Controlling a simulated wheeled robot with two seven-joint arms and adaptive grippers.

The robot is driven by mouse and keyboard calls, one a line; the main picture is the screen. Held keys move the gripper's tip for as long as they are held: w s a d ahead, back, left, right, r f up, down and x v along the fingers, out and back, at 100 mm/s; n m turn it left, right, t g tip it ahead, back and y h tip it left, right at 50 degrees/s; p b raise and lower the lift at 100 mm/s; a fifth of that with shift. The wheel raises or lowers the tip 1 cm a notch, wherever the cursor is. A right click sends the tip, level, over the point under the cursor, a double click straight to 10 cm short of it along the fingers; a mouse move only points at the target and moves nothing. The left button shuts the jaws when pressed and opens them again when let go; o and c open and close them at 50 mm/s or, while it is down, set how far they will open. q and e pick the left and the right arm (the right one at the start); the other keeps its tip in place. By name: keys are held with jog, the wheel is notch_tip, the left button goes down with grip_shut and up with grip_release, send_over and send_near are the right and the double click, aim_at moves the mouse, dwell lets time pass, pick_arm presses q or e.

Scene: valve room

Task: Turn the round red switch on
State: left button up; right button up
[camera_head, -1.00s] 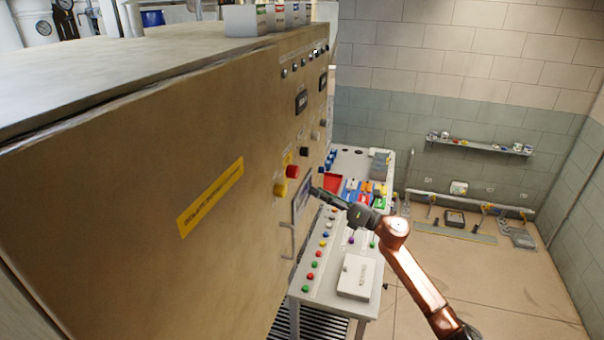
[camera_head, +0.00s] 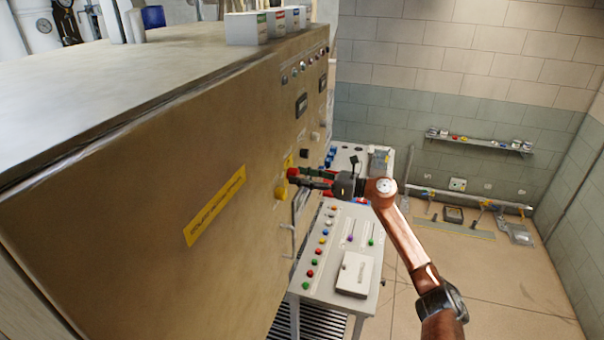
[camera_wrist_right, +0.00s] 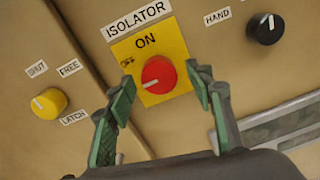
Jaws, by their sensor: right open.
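The round red switch (camera_wrist_right: 158,75) sits on a yellow plate (camera_wrist_right: 176,47) marked ON and OFF, under an ISOLATOR label, in the right wrist view. Its white pointer mark points to the left, toward the OFF word. In the head view the red switch (camera_head: 292,173) shows on the cabinet's front face. My right gripper (camera_wrist_right: 157,87) is open, its two green-padded fingers on either side of the switch in the picture. In the head view my right gripper (camera_head: 303,179) is at the panel by the switch. I cannot tell whether the fingers touch it. My left gripper is not in view.
A yellow knob (camera_wrist_right: 48,103) is left of the switch and a black knob (camera_wrist_right: 265,28) right of it. The tan cabinet (camera_head: 120,190) fills the left side. A console (camera_head: 325,275) with coloured buttons stands below my right arm.

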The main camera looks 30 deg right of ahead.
jog(key=c, duration=1.2)
jog(key=shift+o, duration=0.2)
